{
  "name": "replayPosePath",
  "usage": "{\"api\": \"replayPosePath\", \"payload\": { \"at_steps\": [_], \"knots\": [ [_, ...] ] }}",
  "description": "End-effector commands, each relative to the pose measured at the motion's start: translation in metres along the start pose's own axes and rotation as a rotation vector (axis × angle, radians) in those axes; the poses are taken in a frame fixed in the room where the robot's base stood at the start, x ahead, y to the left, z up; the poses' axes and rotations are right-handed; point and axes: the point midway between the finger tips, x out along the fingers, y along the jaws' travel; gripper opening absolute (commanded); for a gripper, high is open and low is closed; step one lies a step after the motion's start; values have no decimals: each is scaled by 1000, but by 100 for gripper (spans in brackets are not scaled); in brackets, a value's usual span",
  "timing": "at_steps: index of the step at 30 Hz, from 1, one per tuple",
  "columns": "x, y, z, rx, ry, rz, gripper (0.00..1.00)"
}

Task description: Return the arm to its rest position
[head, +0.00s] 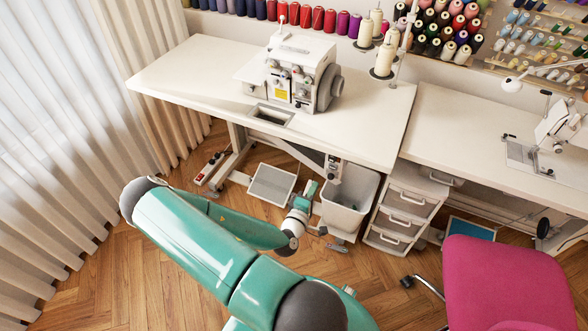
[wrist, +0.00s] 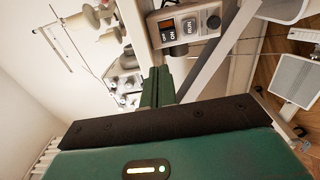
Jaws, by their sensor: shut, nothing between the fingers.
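My gripper (wrist: 163,86) shows in the wrist view as two dark green fingers pressed together, with nothing between them. In the head view my teal arm bends out over the floor from the bottom of the picture. Its gripper end (head: 311,188) is low in front of the sewing table (head: 185,70), by the grey bin.
The grey bin (head: 350,200) and drawer unit (head: 405,215) stand right of the gripper. A foot pedal (head: 272,184) lies under the table. An overlock machine (head: 300,75) stands on top. A pink chair (head: 510,285) is at right. Floor toward the curtain (head: 60,130) is clear.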

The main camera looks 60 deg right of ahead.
Motion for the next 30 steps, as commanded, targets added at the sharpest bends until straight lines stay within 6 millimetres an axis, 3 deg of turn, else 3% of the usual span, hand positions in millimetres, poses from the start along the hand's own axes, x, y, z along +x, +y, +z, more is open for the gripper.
{"api": "replayPosePath", "payload": {
  "at_steps": [10,14,23,30],
  "knots": [
    [0,-1,-2,11,-3,-10,0],
    [-5,-5,-16,84,-23,-82,0],
    [-46,-16,-95,401,-83,-452,0],
    [-98,5,-166,602,-85,-760,0]
  ]
}}
